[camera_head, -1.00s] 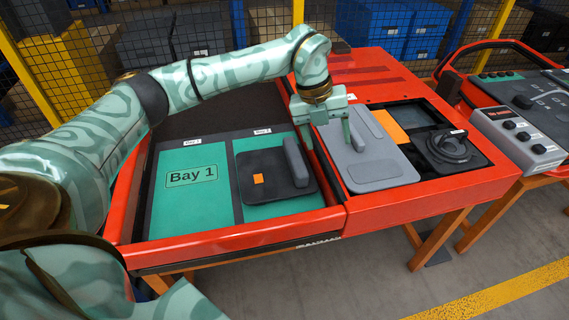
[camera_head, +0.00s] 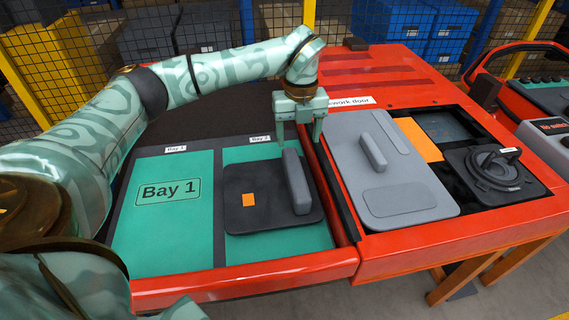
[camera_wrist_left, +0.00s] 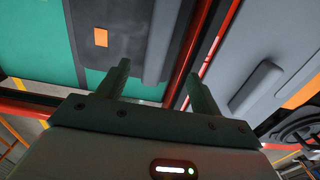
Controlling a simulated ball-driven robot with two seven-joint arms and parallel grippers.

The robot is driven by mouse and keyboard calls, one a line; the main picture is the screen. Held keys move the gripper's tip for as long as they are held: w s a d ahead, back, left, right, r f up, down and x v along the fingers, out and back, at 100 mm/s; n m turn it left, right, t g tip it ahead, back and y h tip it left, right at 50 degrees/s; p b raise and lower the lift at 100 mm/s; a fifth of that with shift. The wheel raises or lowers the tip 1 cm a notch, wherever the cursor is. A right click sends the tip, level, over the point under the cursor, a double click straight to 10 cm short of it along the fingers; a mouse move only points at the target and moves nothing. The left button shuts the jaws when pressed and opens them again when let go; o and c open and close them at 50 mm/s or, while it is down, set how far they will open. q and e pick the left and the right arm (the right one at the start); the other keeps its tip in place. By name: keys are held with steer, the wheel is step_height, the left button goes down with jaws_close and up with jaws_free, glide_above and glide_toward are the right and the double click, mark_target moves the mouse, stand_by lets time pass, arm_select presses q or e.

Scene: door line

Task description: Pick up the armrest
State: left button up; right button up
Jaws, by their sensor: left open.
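A raised dark grey bar (camera_head: 297,181) stands on a black panel (camera_head: 250,208) with an orange square, lying on the green Bay 2 mat (camera_head: 280,243). A second, lighter grey bar (camera_head: 373,152) stands on the grey door panel (camera_head: 408,190) to the right. I cannot tell for certain which bar is the armrest. My left gripper (camera_head: 299,132) is open and empty, fingers down, just behind the far end of the dark bar. In the left wrist view, the dark bar (camera_wrist_left: 160,48) shows beyond and between the two fingers. My right gripper is not in view.
The Bay 1 mat (camera_head: 165,225) is bare. A red rim (camera_head: 245,277) borders the table. An orange pad (camera_head: 418,139) and a black round part (camera_head: 495,170) lie right of the grey panel. A wire fence (camera_head: 275,20) stands behind.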

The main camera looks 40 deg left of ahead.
mark_target(296, 171)
arm_select(q)
step_height(296, 171, down, 9)
steer(key=b, duration=0.3)
steer(key=f+b, duration=0.1)
steer(key=f, duration=0.2)
steer(key=f+b, duration=0.2)
steer(key=shift+s+f, duration=0.2)
steer(key=shift+f, duration=0.2)
steer(key=shift+r, duration=0.2)
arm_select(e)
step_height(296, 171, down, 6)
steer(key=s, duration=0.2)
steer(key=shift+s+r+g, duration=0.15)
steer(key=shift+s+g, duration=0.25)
arm_select(q)
jaws_close()
